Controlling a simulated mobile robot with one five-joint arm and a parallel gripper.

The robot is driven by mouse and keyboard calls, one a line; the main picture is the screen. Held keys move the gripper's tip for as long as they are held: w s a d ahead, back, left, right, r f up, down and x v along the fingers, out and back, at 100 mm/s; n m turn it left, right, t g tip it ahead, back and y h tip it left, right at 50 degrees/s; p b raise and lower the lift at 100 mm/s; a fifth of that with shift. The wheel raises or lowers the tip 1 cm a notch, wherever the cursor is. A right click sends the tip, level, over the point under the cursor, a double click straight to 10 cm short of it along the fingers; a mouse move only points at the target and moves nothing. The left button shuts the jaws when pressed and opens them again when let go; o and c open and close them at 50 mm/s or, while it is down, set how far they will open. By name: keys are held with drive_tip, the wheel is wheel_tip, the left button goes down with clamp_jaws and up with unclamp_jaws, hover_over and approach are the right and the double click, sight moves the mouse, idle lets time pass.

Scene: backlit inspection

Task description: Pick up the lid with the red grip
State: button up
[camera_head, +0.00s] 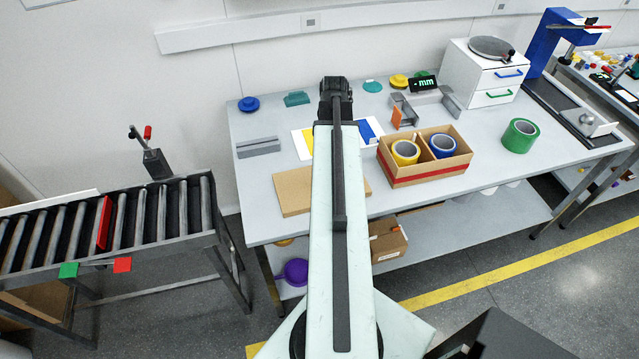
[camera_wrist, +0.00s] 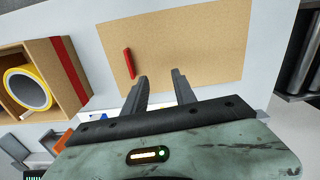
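The lid is a flat tan board that lies on the grey table. In the wrist view the lid (camera_wrist: 195,40) fills the upper middle, and its red grip (camera_wrist: 128,63) is a short upright bar near the left edge. In the head view the lid (camera_head: 290,192) shows left of my arm; the arm covers part of it and the grip cannot be seen. My gripper (camera_wrist: 161,73) is open and empty, its fingertips apart and overlapping the lid's near edge in the picture. The grip is just left of the left finger. The head view shows my gripper (camera_head: 335,88) from behind.
An open box (camera_head: 428,179) with a red stripe holds a yellow roll (camera_head: 405,151) and a blue roll (camera_head: 443,145) close to the lid. A green roll (camera_head: 520,135) stands further right. A roller conveyor (camera_head: 140,215) is at left.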

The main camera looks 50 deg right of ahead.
drive_tip(key=shift+m, duration=0.3)
drive_tip(key=s+d+f+b, duration=0.1)
drive_tip(key=s+d+b, duration=0.1)
drive_tip(key=s, duration=0.1)
drive_tip(key=s+d+f+b, duration=0.1)
drive_tip(key=shift+s+d+f, duration=0.25)
drive_tip(key=shift+d+f, duration=0.1)
drive_tip(key=f+b, duration=0.5)
drive_tip(key=shift+d+f, duration=0.15)
drive_tip(key=shift+d, duration=0.2)
drive_tip(key=shift+r, duration=0.2)
clamp_jaws()
